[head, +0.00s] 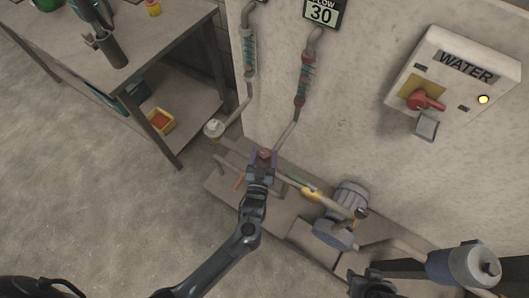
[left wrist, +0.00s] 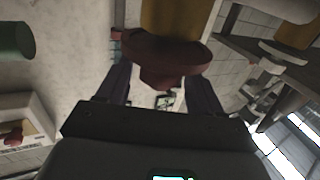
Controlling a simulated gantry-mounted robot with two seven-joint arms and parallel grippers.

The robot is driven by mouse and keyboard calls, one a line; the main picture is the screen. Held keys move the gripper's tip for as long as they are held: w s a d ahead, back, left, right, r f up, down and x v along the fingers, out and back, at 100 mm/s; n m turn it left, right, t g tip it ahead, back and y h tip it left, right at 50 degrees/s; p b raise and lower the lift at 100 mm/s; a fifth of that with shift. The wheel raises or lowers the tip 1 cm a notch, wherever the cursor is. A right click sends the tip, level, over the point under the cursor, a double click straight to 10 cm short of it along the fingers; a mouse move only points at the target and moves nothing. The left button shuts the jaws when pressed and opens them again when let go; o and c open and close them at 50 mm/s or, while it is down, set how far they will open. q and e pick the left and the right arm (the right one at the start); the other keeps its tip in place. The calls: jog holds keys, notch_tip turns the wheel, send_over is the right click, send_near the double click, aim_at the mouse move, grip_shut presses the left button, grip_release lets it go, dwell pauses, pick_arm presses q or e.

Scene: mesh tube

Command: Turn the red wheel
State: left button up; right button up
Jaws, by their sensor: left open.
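The red wheel (head: 264,153) is on the pipework low by the wall in the head view, largely hidden by my left gripper (head: 262,166). In the left wrist view the dark red wheel (left wrist: 162,58) fills the space ahead of my left gripper (left wrist: 160,84). The two open fingers lie on either side of the wheel's lower part. I cannot tell whether they touch it. A dark part at the bottom edge of the head view looks like my right gripper (head: 372,284); its fingers are not clear.
A pump (head: 338,222) and pipes stand right of the wheel on a low platform. A WATER box (head: 452,78) with a red switch (head: 425,101) and a FLOW 30 sign (head: 321,12) are on the wall. A table (head: 165,28) stands at upper left. The floor at left is clear.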

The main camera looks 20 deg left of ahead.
pick_arm(q)
jog(key=p+v, duration=0.2)
jog(key=v, duration=0.8)
jog(key=w+d+m+t+h, duration=0.1)
jog(key=d+t+h, duration=0.1)
jog(key=d+h, duration=0.4)
jog(key=w+a+m+g+h+b, duration=0.3)
jog(key=a+m+g+h+b, duration=0.35)
jog(key=a+m+h, duration=0.7)
jog(key=w+d, duration=0.1)
jog(key=w, duration=0.1)
jog(key=w+d+n+y+b, duration=0.1)
jog(key=w+d, duration=0.1)
jog(key=w+d+n+g+y+b, duration=0.1)
jog(key=w+d, duration=0.1)
jog(key=shift+w+n, duration=0.25)
jog(key=shift+w, duration=0.1)
